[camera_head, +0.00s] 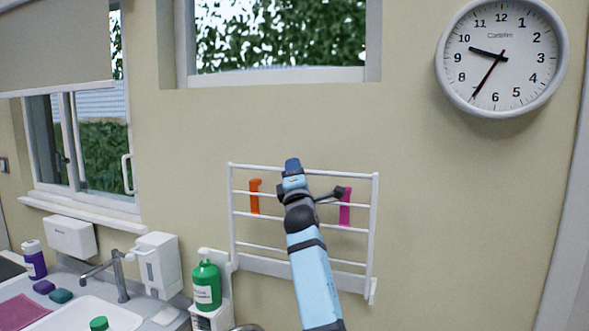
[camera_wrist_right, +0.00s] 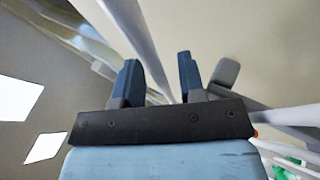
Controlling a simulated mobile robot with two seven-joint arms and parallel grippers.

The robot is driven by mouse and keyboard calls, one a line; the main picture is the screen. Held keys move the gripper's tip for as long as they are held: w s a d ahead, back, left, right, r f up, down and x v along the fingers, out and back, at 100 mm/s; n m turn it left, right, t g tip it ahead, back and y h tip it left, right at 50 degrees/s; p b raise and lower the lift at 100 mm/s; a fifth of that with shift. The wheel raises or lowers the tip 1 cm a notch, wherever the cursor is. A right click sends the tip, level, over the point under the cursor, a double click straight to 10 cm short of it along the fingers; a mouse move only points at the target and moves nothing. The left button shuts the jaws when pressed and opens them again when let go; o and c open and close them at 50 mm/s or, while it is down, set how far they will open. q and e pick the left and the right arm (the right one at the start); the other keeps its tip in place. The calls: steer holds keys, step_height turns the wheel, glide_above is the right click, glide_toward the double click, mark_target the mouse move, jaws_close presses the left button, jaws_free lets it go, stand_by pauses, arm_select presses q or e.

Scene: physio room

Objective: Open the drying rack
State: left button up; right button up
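The white drying rack (camera_head: 373,240) is mounted on the wall and lies close to it, with several horizontal bars. An orange strip (camera_head: 254,203) and a pink strip (camera_head: 345,212) hang on it. My right gripper (camera_head: 292,168) is at the rack's top bar, near its middle, and my arm hides part of the bars. In the right wrist view the two fingers of my right gripper (camera_wrist_right: 160,75) are apart. A white bar (camera_wrist_right: 140,45) runs between or just beyond them; I cannot tell whether they touch it. My left gripper is not in view.
A green bottle (camera_head: 206,287) stands at the rack's lower left. A sink with a tap (camera_head: 118,280) and a white dispenser (camera_head: 158,262) are further left. A clock (camera_head: 502,58) hangs upper right. The wall right of the rack is bare.

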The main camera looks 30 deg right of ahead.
steer(key=shift+w+r, duration=0.1)
steer(key=shift+w, duration=0.05)
jaws_close()
